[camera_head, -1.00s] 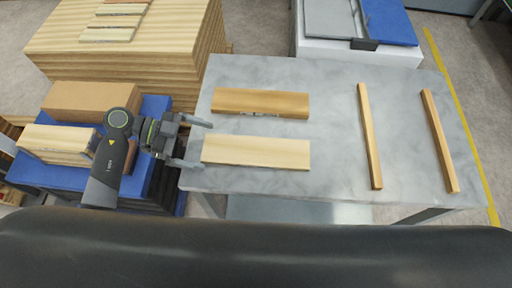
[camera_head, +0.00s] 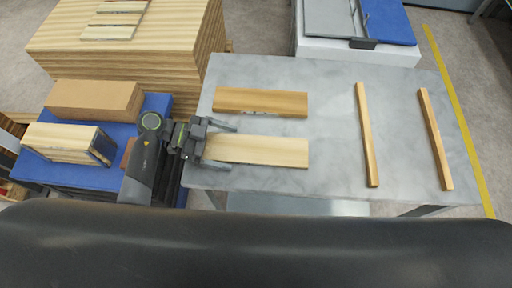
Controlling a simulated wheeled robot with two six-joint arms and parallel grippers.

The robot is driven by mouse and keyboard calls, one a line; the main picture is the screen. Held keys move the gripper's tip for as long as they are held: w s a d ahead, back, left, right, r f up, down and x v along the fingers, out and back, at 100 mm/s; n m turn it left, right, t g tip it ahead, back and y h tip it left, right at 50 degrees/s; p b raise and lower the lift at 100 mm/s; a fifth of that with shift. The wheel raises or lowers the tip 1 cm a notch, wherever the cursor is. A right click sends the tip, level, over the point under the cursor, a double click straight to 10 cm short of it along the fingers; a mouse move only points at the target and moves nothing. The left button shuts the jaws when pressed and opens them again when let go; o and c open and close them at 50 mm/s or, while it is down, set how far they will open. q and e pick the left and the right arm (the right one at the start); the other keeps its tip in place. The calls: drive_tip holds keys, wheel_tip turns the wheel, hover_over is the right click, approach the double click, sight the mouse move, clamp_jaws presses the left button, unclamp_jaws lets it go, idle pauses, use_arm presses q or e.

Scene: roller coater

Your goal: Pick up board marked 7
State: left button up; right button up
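Two flat boards lie on the grey marbled table (camera_head: 335,145). The darker wooden board (camera_head: 260,101) lies farther back, with small marks on its front edge too small to read. The paler board (camera_head: 262,151) lies nearer. I cannot make out a 7 on either. My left gripper (camera_head: 233,145) is open at the paler board's left end, one finger beyond its back edge and one near its front left corner. I cannot tell whether the fingers touch it. My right gripper is not in view.
Two narrow wooden strips (camera_head: 367,135) (camera_head: 436,140) lie on the right of the table. Left are a blue platform (camera_head: 75,175) with a brown block (camera_head: 95,100) and a pale board stack (camera_head: 62,143), and a large plywood stack (camera_head: 130,50) behind. The table's middle is clear.

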use_arm(q)
drive_tip(key=c, duration=1)
drive_tip(key=shift+o, duration=0.2)
drive_tip(key=shift+r, duration=0.1)
